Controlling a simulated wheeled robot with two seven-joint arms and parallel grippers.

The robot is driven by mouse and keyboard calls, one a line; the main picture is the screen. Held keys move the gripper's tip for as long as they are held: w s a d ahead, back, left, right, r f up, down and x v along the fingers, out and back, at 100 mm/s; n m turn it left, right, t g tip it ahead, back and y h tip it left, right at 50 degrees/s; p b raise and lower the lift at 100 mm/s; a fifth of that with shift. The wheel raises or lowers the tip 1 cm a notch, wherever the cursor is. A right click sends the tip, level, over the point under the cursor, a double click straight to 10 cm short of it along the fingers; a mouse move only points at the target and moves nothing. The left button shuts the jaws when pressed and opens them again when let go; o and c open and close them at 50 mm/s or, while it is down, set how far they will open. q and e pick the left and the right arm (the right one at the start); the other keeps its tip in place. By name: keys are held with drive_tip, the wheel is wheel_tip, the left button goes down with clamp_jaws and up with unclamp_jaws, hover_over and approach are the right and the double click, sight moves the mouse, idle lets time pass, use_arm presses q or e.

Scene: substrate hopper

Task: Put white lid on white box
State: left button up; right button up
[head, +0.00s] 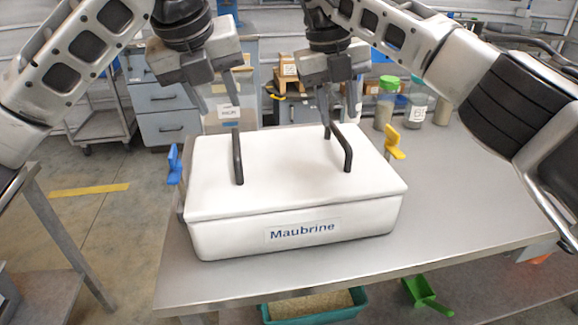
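The white box (230,238), labelled "Maubrine", stands on the grey table. The white lid (290,165) lies on top of it and covers the opening, with its rim along the box's upper edge. Two black handles rise from the lid, a left one (238,160) and a right one (347,152). My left gripper (217,98) is above the lid's back left, fingers apart, with its right finger close to the left handle's top. My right gripper (338,100) is above the right handle, fingers apart. Whether any finger touches a handle is unclear.
A blue clip (174,165) and a yellow clip (394,142) flank the box. A green-lidded jar (385,103) and other jars stand behind right. The table's right side (470,190) is clear. A teal bin (312,306) and green scoop (427,294) are below the front edge.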

drive_tip(key=r, duration=0.2)
drive_tip(key=a+r, duration=0.1)
drive_tip(key=r, duration=0.2)
drive_tip(key=shift+r, duration=0.15)
drive_tip(key=shift+r, duration=0.15)
